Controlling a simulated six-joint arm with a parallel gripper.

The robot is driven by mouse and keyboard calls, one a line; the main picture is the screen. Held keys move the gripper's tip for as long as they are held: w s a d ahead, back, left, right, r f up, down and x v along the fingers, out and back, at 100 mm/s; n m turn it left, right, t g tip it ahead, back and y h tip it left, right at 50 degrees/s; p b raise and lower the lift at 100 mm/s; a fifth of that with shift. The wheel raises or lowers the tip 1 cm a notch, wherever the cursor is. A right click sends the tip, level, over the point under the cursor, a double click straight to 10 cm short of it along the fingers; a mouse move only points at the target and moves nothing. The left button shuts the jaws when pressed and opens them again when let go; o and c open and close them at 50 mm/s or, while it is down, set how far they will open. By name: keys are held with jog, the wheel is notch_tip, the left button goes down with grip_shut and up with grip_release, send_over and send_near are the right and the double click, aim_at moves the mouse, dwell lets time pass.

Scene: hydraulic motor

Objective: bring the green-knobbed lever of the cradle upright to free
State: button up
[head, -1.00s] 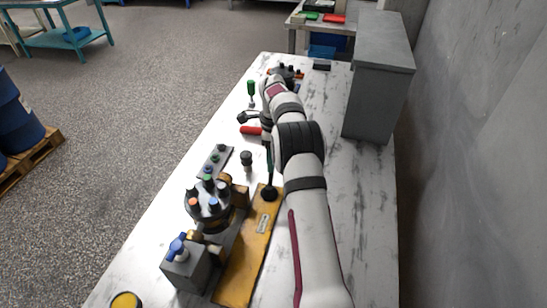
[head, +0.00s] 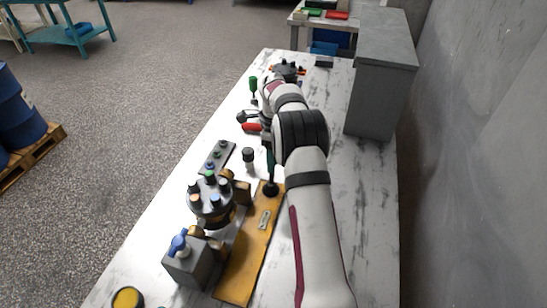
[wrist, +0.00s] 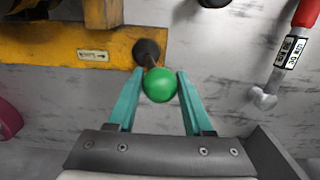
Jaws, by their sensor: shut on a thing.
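The yellow cradle (head: 237,276) lies on the bench with the motor (head: 212,214) mounted on it. At its far right end is the lever's dark round pivot (head: 270,189). The wrist view shows the lever's green knob (wrist: 160,85) between the two teal fingers of my gripper (wrist: 160,78), in front of the dark pivot. My gripper (head: 270,167) is shut on the knob. In the head view the arm hides the knob, so the lever's exact tilt is hard to judge. A small arrow label (wrist: 93,55) is on the cradle beside the pivot.
A grey block with a blue handle (head: 180,243) stands left of the cradle. A grey cabinet (head: 382,80) stands at the right.

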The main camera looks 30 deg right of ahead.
jog(key=shift+s+a+r, duration=0.15)
jog(key=shift+s+a, duration=0.3)
jog(key=shift+a, duration=0.05)
jog(key=shift+s+a, duration=0.55)
jog(key=shift+s, duration=0.05)
dwell(0.4)
jog(key=o, duration=0.8)
jog(key=shift+o, duration=0.2)
